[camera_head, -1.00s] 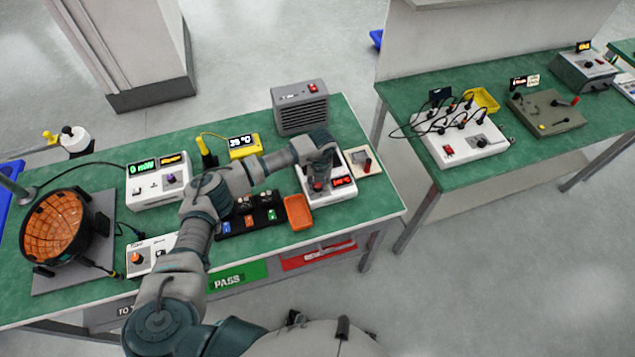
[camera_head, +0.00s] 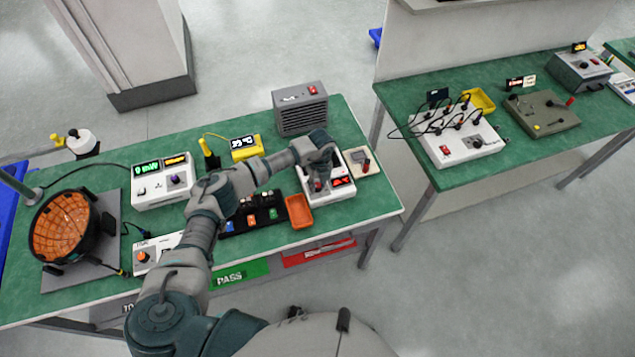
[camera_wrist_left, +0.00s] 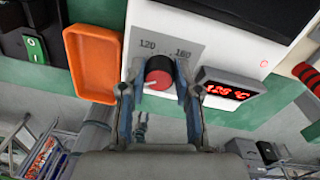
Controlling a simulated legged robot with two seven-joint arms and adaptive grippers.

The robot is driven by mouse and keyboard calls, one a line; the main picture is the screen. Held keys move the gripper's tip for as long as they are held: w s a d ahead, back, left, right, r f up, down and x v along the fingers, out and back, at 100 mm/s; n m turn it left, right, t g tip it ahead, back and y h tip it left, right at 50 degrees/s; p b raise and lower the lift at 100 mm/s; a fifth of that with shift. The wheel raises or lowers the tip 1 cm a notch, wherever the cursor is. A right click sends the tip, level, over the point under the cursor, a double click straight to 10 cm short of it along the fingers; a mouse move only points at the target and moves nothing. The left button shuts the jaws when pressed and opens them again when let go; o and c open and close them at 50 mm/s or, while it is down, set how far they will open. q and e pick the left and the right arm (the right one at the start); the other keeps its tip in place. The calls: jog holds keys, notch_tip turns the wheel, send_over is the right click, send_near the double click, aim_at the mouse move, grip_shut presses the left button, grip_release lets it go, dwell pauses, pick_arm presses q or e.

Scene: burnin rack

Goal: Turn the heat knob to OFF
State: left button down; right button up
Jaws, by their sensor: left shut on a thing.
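The heat knob (camera_wrist_left: 158,74) is black with a red face and shows in the left wrist view on a white box. The marks "120" and "160" stand on the grey dial plate behind it. My left gripper (camera_wrist_left: 160,85) is shut on the knob, with one finger on each side. A red display (camera_wrist_left: 229,89) to the knob's right reads about 128 °C. In the head view the white heater box (camera_head: 343,192) sits near the table's right end, under my left gripper (camera_head: 318,180), which hides the knob. My right gripper is not in view.
An orange tray (camera_head: 299,212) stands just left of the heater box, and it also shows in the left wrist view (camera_wrist_left: 96,65). A grey fan unit (camera_head: 301,110) is behind. A small board with a red-handled part (camera_head: 361,163) lies to the right.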

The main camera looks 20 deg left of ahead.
aim_at(320, 184)
pick_arm(q)
jog(key=shift+d, duration=0.1)
jog(key=c, duration=0.8)
grip_release()
jog(key=shift+r, duration=0.1)
jog(key=r, duration=1.1)
jog(key=shift+w+d+r, duration=0.2)
jog(key=shift+w+r, duration=0.05)
jog(key=shift+r, duration=0.1)
